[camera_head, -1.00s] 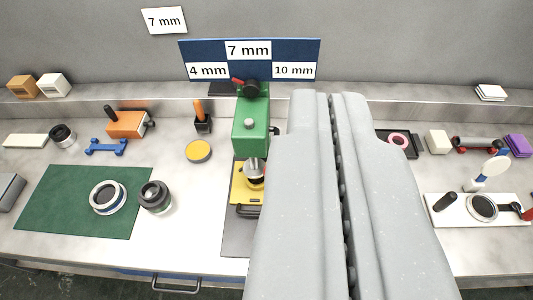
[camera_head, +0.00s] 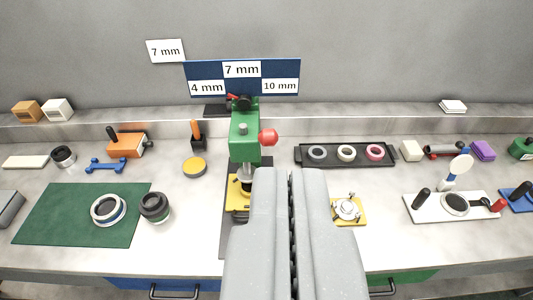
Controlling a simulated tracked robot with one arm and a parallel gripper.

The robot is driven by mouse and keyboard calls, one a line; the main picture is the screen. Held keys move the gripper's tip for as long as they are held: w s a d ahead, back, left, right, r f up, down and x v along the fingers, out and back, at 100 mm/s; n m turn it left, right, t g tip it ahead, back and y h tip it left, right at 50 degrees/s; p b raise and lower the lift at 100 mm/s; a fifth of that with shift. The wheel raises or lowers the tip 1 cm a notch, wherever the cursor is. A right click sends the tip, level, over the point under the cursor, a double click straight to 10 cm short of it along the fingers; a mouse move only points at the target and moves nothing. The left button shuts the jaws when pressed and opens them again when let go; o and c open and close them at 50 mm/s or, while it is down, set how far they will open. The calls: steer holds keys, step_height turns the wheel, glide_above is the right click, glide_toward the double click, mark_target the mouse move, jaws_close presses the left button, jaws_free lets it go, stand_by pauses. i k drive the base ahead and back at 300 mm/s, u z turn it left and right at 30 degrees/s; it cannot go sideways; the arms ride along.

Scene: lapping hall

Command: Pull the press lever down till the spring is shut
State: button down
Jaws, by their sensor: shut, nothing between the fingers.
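The green press (camera_head: 244,145) stands at the middle of the bench. Its lever ends in a red ball knob (camera_head: 268,137), which shows at the right of the press head. A dark hub with a small red part (camera_head: 240,101) sits at the top of the press. A yellow block (camera_head: 236,195) and a metal ram show below the head, partly covered by my gripper. I cannot make out the spring. My gripper (camera_head: 290,172) is shut and empty, with its tips in front of and below the knob in the picture, apart from it.
Right of the press are a dark tray (camera_head: 301,160) with three rings and a yellow plate (camera_head: 358,219) with a metal part. A green mat (camera_head: 60,220) with a ring lies left. A blue sign (camera_head: 276,69) stands behind the press.

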mark_target(268, 138)
steer(key=i, duration=1)
steer(key=z, duration=0.4)
